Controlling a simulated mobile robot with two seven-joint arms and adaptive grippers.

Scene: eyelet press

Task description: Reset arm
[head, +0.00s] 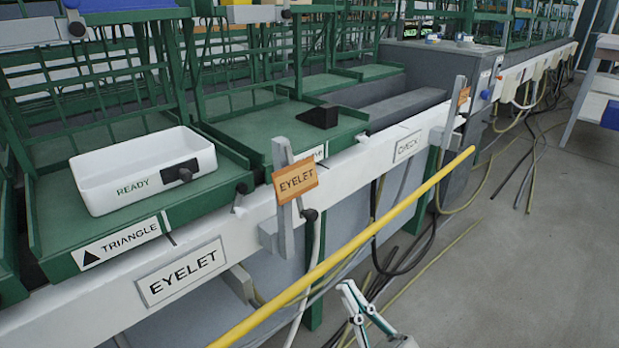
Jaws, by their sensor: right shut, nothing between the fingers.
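My right gripper (362,305) shows at the bottom of the head view, low over the floor and in front of the bench, just right of the yellow rail. Its fingers look closed and hold nothing. It is apart from the bench and its trays. My left gripper is not in view. An orange EYELET tag (296,180) hangs on a grey upright lever post on the bench's front beam. A white EYELET label (181,271) is fixed to the beam at its left.
A white READY tray (100,204) sits on the green TRIANGLE shelf (52,241). A black wedge block (318,116) lies on the neighbouring green shelf. A yellow rail (388,214) runs diagonally before the bench.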

